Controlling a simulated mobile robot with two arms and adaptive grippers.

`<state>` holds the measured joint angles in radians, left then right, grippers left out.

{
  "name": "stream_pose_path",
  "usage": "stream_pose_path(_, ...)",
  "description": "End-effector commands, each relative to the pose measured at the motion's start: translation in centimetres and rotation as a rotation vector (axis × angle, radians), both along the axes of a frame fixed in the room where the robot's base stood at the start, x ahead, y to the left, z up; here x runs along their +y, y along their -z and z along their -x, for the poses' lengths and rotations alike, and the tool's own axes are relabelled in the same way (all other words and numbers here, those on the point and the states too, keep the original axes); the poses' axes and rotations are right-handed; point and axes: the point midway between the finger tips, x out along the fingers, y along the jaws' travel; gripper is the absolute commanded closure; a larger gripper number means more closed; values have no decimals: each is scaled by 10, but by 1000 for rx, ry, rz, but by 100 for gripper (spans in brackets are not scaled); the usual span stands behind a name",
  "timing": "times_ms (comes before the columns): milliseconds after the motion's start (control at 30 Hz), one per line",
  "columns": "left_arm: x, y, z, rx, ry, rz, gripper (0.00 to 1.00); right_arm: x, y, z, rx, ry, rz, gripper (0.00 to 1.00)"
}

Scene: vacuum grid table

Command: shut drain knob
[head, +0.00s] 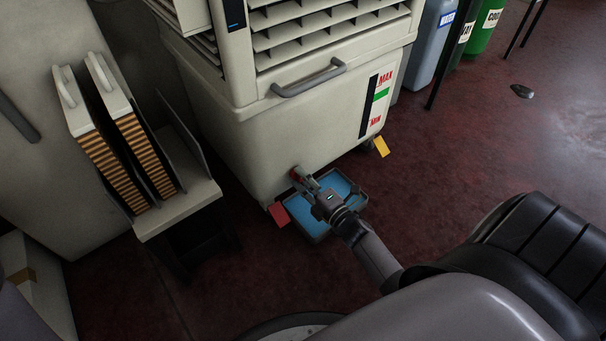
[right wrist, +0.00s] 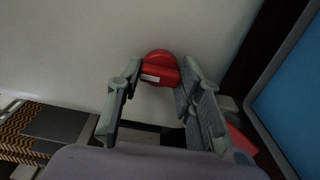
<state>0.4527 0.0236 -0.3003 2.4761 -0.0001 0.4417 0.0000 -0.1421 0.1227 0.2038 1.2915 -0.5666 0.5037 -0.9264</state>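The red drain knob (right wrist: 160,68) sits on the pale lower wall of the cooler in the right wrist view, with a small white mark on its grip bar. In the head view a bit of the knob (head: 296,173) shows low on the cooler (head: 250,130). My right gripper (head: 305,180) is at the knob. In the right wrist view its two fingers (right wrist: 160,75) are apart, one on each side of the knob. The right finger is very near the knob; I cannot tell if it touches. My left gripper is not in view.
A tray of blue liquid (head: 318,232) lies on the floor below my right gripper. A red tag (head: 278,214) and a yellow tag (head: 381,146) show by the cooler's base. A rack with filter panels (head: 175,212) stands at left. Open floor lies at right.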

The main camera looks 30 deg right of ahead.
Motion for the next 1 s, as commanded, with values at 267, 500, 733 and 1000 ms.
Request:
stream_pose_path(267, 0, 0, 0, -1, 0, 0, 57, 0, 1, 0, 1, 0, -1, 48)
stream_pose_path(500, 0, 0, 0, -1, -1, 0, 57, 0, 0, 0, 0, 0, -2, 47)
stream_pose_path(733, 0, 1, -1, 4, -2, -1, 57, -1, 1, 16, 2, 0, -2, 47)
stream_pose_path(1000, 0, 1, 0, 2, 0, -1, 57, -5, 2, 72, 4, 1, -3, 47)
